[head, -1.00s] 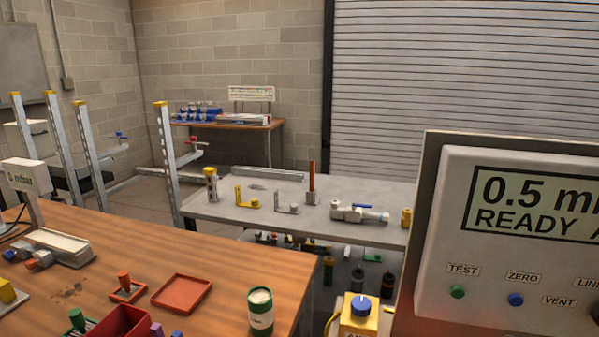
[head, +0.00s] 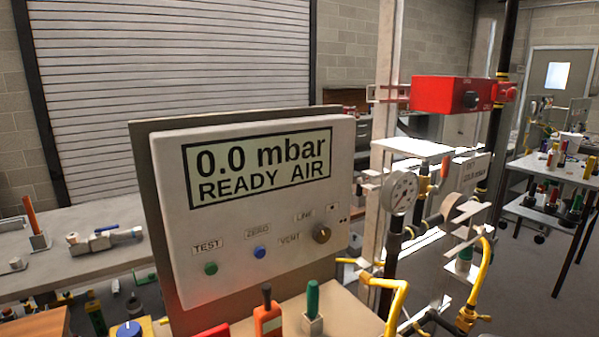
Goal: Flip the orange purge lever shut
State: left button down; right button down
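I cannot make out for sure which part is the orange purge lever. A small orange part (head: 445,167) shows on the pipework behind the round pressure gauge (head: 403,191), too small to tell its position. An upright orange rod (head: 31,216) stands on the grey bench at the left. Neither of my grippers is in view.
The test panel (head: 250,215) reads "0.0 mbar READY AIR" and blocks the middle. Yellow pipes (head: 479,285) and black pipes rise at the right under a red box (head: 452,93). A grey bench (head: 75,220) is at the left, a tool table (head: 550,180) far right.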

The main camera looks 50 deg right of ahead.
aim_at(436, 190)
jog(key=z, duration=2.25)
